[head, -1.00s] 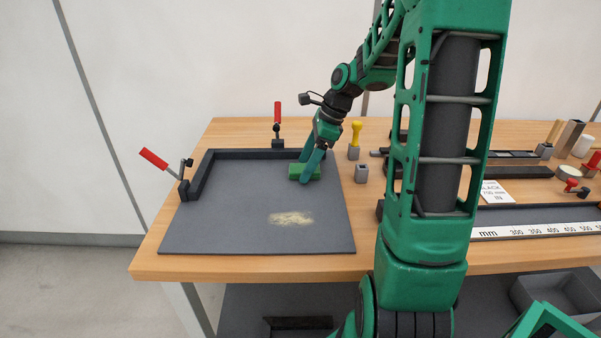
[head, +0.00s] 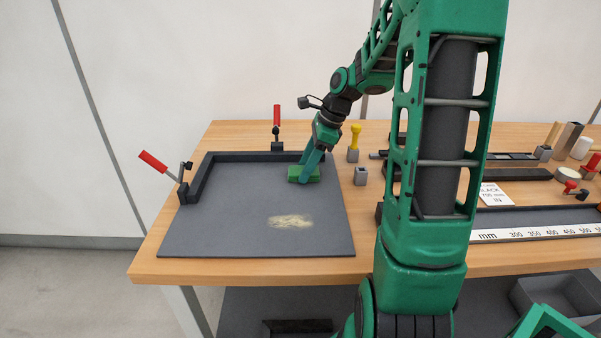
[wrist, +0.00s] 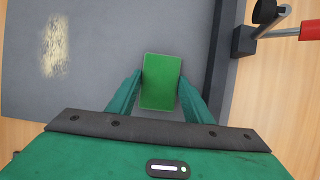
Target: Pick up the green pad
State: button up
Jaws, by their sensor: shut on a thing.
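The green pad (head: 297,174) is a small block on the grey board (head: 240,220), near its back right. In the wrist view the pad (wrist: 161,82) shows as an upright green rectangle between my fingers. My gripper (head: 305,172) is shut on the pad, one finger at each long side; the gripper also shows in the wrist view (wrist: 160,95). The pad looks to be resting on the board; I see no clear gap under it.
A dark raised fence (head: 235,156) edges the board's back and left. Red-handled clamps (head: 277,125) (head: 160,165) stand there. A patch of pale dust (head: 290,221) lies on the board.

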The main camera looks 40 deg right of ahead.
aim_at(298, 170)
jog(key=shift+r, duration=0.1)
notch_tip(298, 170, up, 4)
jog(key=shift+f, duration=0.1)
jog(key=s+a+r, duration=0.4)
jog(key=a+r, duration=0.3)
jog(key=a, duration=0.4)
jog(key=shift+r, duration=0.1)
jog(key=o, duration=0.4)
jog(key=c, duration=0.3)
